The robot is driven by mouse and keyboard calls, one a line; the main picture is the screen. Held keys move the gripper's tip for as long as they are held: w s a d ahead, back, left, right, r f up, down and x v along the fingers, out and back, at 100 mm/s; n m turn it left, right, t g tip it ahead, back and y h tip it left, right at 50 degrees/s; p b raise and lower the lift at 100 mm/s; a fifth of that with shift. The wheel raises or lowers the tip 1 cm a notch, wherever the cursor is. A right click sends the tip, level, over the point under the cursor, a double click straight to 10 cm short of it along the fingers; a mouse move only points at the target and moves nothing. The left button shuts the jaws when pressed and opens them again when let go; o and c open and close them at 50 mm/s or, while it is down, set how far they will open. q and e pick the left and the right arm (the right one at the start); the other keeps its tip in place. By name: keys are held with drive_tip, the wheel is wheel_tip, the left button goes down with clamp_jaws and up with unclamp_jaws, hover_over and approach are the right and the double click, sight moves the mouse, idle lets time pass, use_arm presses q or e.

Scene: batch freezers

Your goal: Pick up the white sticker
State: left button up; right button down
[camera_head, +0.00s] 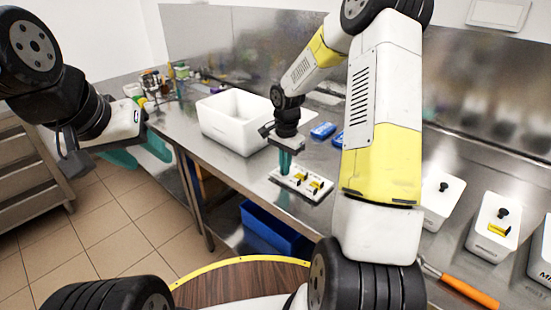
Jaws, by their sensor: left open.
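A small white tray (287,184) with yellow-and-black pieces (311,183) lies near the front edge of the steel counter. I cannot make out a separate white sticker; one on the tray would be too small to tell. My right gripper (285,168) points down with its teal fingertips at the tray's back left part. Its fingers overlap from this side, so their gap and any contact are hidden. My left gripper (142,155) is open and empty, out over the floor left of the counter, away from the tray.
A white open bin (228,135) stands behind the tray, with blue items (322,130) to its right. White lidded containers (495,226) and an orange-handled tool (468,292) are at right. A blue crate (270,229) sits below the counter. My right arm hides part of the counter.

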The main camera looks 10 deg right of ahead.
drive_tip(key=r, duration=0.1)
drive_tip(key=s+r, duration=0.1)
drive_tip(key=r, duration=0.1)
drive_tip(key=s+r, duration=0.1)
drive_tip(key=s, duration=1.4)
wheel_tip(320, 180, up, 6)
drive_tip(key=shift+d, duration=0.35)
idle(0.5)
idle(0.4)
